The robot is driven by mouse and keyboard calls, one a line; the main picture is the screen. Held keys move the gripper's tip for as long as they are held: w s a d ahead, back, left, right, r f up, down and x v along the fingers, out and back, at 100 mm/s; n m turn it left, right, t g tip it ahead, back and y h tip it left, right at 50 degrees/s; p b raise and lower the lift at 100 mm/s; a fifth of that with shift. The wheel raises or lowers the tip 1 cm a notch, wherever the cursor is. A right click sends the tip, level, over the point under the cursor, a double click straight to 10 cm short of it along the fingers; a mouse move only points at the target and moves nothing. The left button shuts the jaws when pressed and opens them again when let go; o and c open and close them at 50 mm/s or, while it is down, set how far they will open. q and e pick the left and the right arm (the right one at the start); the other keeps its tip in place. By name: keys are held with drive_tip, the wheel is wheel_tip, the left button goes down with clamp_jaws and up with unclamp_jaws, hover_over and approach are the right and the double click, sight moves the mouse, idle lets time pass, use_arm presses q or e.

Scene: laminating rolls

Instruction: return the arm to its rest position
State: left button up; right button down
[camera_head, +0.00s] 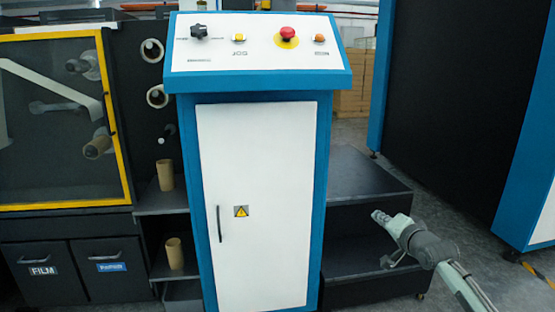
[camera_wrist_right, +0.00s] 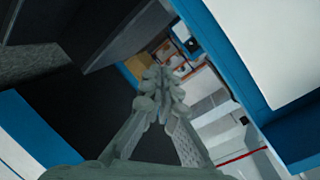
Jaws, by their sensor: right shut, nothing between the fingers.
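My right arm comes in from the lower right of the head view. Its right gripper (camera_head: 380,217) is in front of the dark shelf unit, to the right of the blue and white control cabinet. In the right wrist view the fingers of the right gripper (camera_wrist_right: 160,80) are together, with nothing between them. The gripper appears apart from the cabinet. My left gripper is in neither view.
The control cabinet (camera_head: 260,200) carries a panel with a red button (camera_head: 288,34) and a black knob (camera_head: 199,31). A dark shelf unit (camera_head: 362,180) stands right of it. A yellow-framed machine window (camera_head: 55,120) is left. Grey floor (camera_head: 440,190) shows at right.

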drive_tip(key=d+r+h, duration=0.1)
drive_tip(key=d, duration=0.7)
drive_tip(key=s+f+n+g+h, duration=0.2)
drive_tip(key=s+f+n+g, duration=0.35)
drive_tip(key=s+f, duration=1.1)
drive_tip(key=s+d+f+n+g+h, duration=0.1)
drive_tip(key=s+f+n+g, duration=0.15)
drive_tip(key=s, duration=0.65)
drive_tip(key=s+d+f+n+g+h, duration=0.1)
drive_tip(key=s+f+n, duration=0.15)
drive_tip(key=s, duration=0.75)
drive_tip(key=s+d+f+n+g+h, duration=0.1)
drive_tip(key=s+n+g+h, duration=0.15)
drive_tip(key=s, duration=0.65)
use_arm(q)
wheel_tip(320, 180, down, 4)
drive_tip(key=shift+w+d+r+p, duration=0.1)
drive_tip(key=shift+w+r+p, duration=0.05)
drive_tip(key=shift+p, duration=0.65)
use_arm(e)
drive_tip(key=s+a+f+m+y, duration=0.1)
drive_tip(key=a+f+y, duration=0.1)
drive_tip(key=a+f, duration=0.2)
drive_tip(key=a+f+m+y, duration=0.1)
drive_tip(key=a+f+y, duration=0.1)
drive_tip(key=a, duration=0.6)
drive_tip(key=shift+s+f, duration=0.4)
drive_tip(key=shift+f, duration=0.45)
